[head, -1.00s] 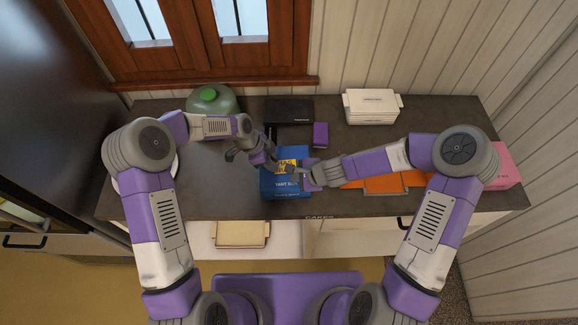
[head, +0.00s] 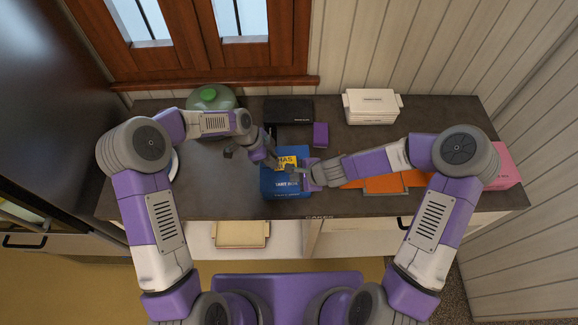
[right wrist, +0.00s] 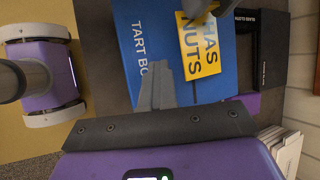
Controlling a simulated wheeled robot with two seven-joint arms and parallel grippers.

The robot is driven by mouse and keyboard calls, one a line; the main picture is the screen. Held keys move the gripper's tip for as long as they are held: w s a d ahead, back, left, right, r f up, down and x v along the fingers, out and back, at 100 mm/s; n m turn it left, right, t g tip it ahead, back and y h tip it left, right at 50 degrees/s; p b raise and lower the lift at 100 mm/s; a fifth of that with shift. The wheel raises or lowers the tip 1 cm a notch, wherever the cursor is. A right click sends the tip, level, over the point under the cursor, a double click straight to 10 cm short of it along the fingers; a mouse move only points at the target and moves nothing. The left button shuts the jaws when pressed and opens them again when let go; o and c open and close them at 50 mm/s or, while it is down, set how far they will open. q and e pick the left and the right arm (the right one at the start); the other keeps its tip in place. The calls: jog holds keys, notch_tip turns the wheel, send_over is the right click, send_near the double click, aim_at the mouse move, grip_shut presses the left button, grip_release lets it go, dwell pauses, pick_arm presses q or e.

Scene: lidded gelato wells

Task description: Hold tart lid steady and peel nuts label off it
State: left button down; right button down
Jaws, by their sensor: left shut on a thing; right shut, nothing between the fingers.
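The blue tart lid (head: 290,187), lettered "TART BO…" in the right wrist view (right wrist: 140,62), lies flat on the counter. The yellow "HAS NUTS" label (head: 287,162) is on its upper part and is largest in the right wrist view (right wrist: 203,50). My left gripper (head: 272,162) is shut at the label's left edge, apparently on that edge; its tip shows at the top of the right wrist view (right wrist: 196,12). My right gripper (right wrist: 158,82) is shut and empty, fingertips over the lid beside the label. Whether they touch the lid is unclear.
A black box (head: 289,111) and a small purple block (head: 320,134) stand behind the lid. A green-lidded jar (head: 209,97) is back left, stacked white containers (head: 371,107) back right. Orange sheets (head: 385,183) and a pink box (head: 504,165) lie right.

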pick_arm(q)
jog(key=shift+r, duration=0.8)
pick_arm(e)
jog(key=shift+s+d+f, duration=0.15)
jog(key=shift+s+f, duration=0.05)
jog(key=shift+f, duration=0.15)
pick_arm(q)
jog(key=shift+r, duration=2.5)
pick_arm(e)
jog(key=shift+r, duration=0.1)
